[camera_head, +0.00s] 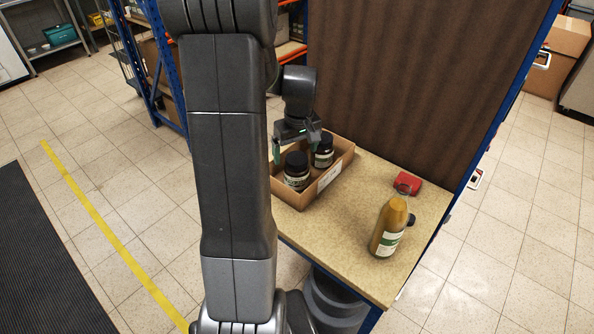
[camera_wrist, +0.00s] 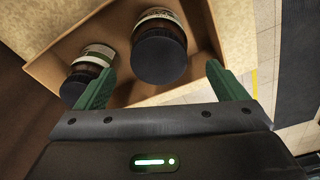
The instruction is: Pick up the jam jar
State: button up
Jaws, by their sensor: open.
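Two dark jars with black lids and pale labels stand upright in an open cardboard box on the table. The nearer jar (camera_head: 296,171) appears large in the wrist view (camera_wrist: 160,52), in line with the gap between my fingers. The farther jar (camera_head: 323,150) is at the left in the wrist view (camera_wrist: 90,76), beside and partly behind one finger. I cannot tell from the labels which one holds jam. My gripper (camera_head: 297,142) is open and empty above the box, its green fingers pointing down. I cannot see any contact with a jar.
The cardboard box (camera_head: 333,174) has low walls around the jars. To its right on the tabletop (camera_head: 345,235) stand a tall bottle with yellow-brown contents (camera_head: 389,228), a red item (camera_head: 407,184) and a small dark object (camera_head: 411,220). A brown panel (camera_head: 430,80) rises behind the table.

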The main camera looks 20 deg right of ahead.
aim_at(297, 171)
jog(key=shift+s+f, duration=0.15)
jog(key=shift+f, duration=0.35)
notch_tip(297, 171, down, 5)
jog(key=shift+r+p, duration=0.1)
jog(key=shift+p, duration=0.2)
jog(key=shift+c, duration=0.4)
jog(key=c, duration=1.5)
